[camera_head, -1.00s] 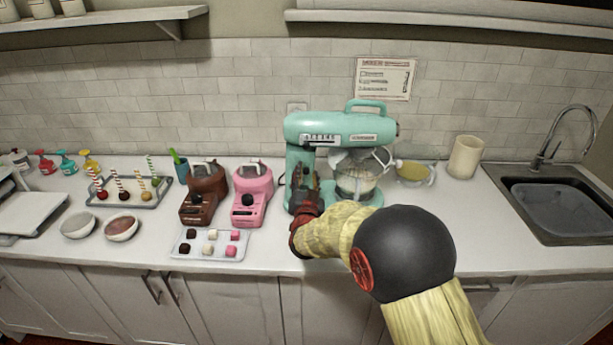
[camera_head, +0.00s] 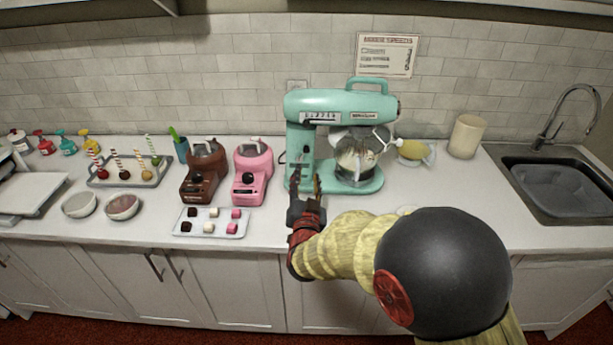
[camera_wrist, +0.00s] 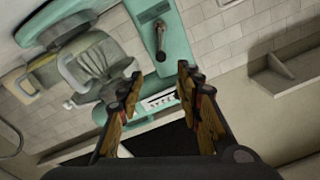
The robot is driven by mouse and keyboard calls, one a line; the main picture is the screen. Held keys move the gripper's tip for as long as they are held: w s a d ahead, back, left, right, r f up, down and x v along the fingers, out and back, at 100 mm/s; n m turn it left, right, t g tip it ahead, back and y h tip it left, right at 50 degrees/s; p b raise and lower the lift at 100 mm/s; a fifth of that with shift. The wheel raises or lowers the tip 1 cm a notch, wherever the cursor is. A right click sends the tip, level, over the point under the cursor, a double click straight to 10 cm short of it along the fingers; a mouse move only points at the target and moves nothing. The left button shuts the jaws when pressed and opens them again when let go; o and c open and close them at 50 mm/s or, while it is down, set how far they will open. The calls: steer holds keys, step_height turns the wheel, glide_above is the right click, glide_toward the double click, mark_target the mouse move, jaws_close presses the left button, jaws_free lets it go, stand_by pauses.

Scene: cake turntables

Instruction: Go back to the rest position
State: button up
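My gripper (camera_head: 306,184) is in front of the left side of the teal stand mixer (camera_head: 343,103), above the front part of the counter. In the wrist view my gripper (camera_wrist: 158,88) has its two fingers apart with nothing held between them. The mixer also shows in the wrist view (camera_wrist: 150,40), tilted, with a lever on its teal column in front of the fingers. The mixer's glass bowl (camera_head: 357,168) is to the right of my gripper. In the head view I cannot tell whether the fingertips touch the mixer.
Left of my gripper stand a pink machine (camera_head: 252,173) and a brown machine (camera_head: 204,174), with a sweets tray (camera_head: 212,220) in front. Farther left are cake pops on a rack (camera_head: 127,172) and two bowls. A cream canister (camera_head: 466,136) and a sink (camera_head: 560,186) are at the right.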

steer(key=shift+r, duration=0.1)
steer(key=s+d+r+n+g+y, duration=0.2)
steer(key=s+d+r+g, duration=0.1)
steer(key=r, duration=0.2)
steer(key=s+d+n+g, duration=0.1)
steer(key=s+d+g, duration=0.2)
steer(key=s, duration=0.9)
steer(key=s+d+n+g+h, duration=0.1)
steer(key=s+d+g, duration=0.2)
steer(key=s+d, duration=0.4)
steer(key=s+d+g+h, duration=0.1)
steer(key=s+d+g, duration=0.2)
steer(key=s, duration=1.4)
steer(key=d, duration=0.2)
steer(key=shift+d+f+n+g, duration=0.25)
steer(key=shift+d+n+g, duration=0.1)
steer(key=shift+n+g, duration=0.05)
steer(key=shift+w, duration=0.1)
